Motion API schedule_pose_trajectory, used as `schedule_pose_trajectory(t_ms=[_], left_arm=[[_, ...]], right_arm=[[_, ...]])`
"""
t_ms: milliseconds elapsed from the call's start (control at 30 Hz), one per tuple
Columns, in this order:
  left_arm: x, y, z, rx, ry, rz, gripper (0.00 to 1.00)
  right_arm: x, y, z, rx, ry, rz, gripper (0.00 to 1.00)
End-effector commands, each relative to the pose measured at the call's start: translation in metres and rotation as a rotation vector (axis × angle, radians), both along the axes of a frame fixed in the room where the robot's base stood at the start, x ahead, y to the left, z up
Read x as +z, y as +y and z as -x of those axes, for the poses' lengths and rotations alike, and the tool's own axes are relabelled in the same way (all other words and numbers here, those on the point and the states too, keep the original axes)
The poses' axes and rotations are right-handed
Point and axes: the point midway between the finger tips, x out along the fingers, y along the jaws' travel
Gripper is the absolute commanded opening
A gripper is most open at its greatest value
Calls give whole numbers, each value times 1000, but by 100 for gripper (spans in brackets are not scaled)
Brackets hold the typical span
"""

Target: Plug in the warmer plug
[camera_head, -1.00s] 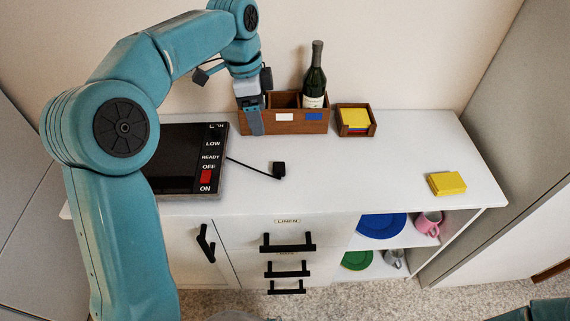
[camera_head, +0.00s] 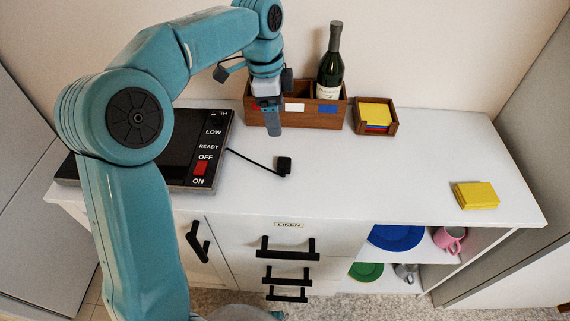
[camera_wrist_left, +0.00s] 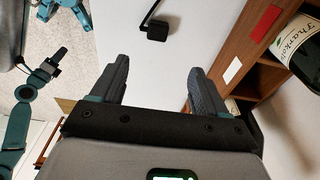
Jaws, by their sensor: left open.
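The black warmer plug (camera_head: 284,165) lies on the white counter at the end of a short black cord (camera_head: 250,159), which runs from the right side of the black warmer (camera_head: 179,151). In the left wrist view the plug (camera_wrist_left: 158,31) lies beyond the fingertips, apart from them. My left gripper (camera_head: 273,130) hangs above the counter in front of the wooden box, behind the plug and a little to its left. In the left wrist view its two fingers (camera_wrist_left: 156,75) are apart with nothing between them. No socket can be made out. My right gripper is not in view.
A wooden box (camera_head: 317,117) with a green bottle (camera_head: 331,70) stands against the wall beside my left gripper. A tray of yellow notes (camera_head: 376,115) stands to its right. The counter's middle (camera_head: 370,175) is clear.

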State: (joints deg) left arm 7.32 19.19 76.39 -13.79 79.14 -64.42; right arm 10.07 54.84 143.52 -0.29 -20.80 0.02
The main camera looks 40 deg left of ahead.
Motion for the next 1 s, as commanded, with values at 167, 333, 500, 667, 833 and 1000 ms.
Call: schedule_pose_trajectory(t_ms=[167, 333, 500, 667, 833, 1000], left_arm=[[-42, -5, -3, -2, 7, 0, 74], [-77, -9, -6, -3, 5, 1, 74], [-96, -11, -10, 0, 3, 1, 74], [-100, -11, -11, 0, 1, 1, 74], [-99, -11, -10, -1, 1, 0, 74], [-113, -13, -9, -2, 5, 2, 74]], right_arm=[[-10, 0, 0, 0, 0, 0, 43], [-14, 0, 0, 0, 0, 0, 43], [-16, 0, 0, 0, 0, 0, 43], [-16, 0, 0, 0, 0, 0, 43], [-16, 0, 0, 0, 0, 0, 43], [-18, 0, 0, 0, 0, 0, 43]])
